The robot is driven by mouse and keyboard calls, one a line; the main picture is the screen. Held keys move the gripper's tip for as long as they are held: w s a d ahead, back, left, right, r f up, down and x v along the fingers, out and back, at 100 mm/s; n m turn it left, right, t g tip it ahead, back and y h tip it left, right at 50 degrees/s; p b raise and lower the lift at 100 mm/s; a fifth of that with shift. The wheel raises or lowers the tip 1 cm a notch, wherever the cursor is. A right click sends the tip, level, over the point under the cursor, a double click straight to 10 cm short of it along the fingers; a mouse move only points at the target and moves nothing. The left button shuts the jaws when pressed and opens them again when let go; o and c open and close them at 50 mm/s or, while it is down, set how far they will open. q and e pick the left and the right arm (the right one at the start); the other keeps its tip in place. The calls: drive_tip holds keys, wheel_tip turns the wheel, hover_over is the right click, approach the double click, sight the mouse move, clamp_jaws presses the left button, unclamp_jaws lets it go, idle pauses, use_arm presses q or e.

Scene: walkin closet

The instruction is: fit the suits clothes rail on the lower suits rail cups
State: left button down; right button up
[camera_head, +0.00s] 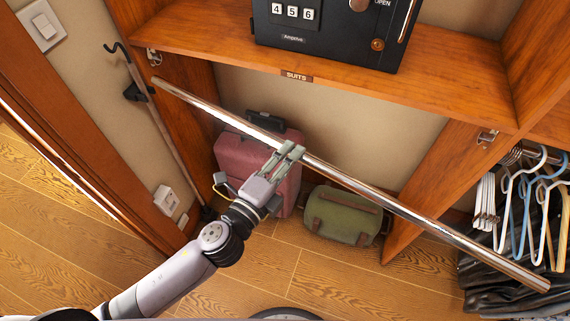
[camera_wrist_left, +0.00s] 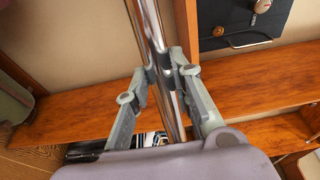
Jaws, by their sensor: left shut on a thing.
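The suits clothes rail (camera_head: 391,208) is a long shiny metal tube. It slants across the head view from upper left to lower right. My left gripper (camera_head: 285,154) is shut on the rail a little left of its middle; the wrist view shows the fingers (camera_wrist_left: 168,72) around the tube (camera_wrist_left: 152,28). The left cup (camera_head: 153,56) is on the inner side of the left panel, close to the rail's left end in the picture. The right cup (camera_head: 487,137) is on the right panel, well above the rail's right part. My right gripper is not in view.
A shelf labelled SUITS (camera_head: 297,77) carries a black safe (camera_head: 335,30). A pink suitcase (camera_head: 240,150) and a green bag (camera_head: 343,215) stand below the rail. Several hangers (camera_head: 530,200) and dark clothes are at right. A cane (camera_head: 152,110) leans at left.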

use_arm(q)
drive_tip(key=shift+w+d, duration=1.4)
drive_tip(key=shift+w, duration=4.4)
drive_tip(key=shift+w+a+b, duration=0.6)
drive_tip(key=shift+w+a, duration=0.55)
drive_tip(key=shift+a, duration=2.6)
drive_tip(key=w+d+n+t+y+b, duration=0.2)
drive_tip(key=w+d+y, duration=0.2)
drive_tip(key=w, duration=0.6)
drive_tip(key=shift+r+n+b, duration=0.15)
drive_tip(key=shift+n+b, duration=0.15)
drive_tip(key=shift+n, duration=0.1)
drive_tip(key=shift+w, duration=0.1)
drive_tip(key=shift+a, duration=0.15)
drive_tip(key=shift+f+b, duration=0.3)
drive_tip(key=shift+b, duration=0.05)
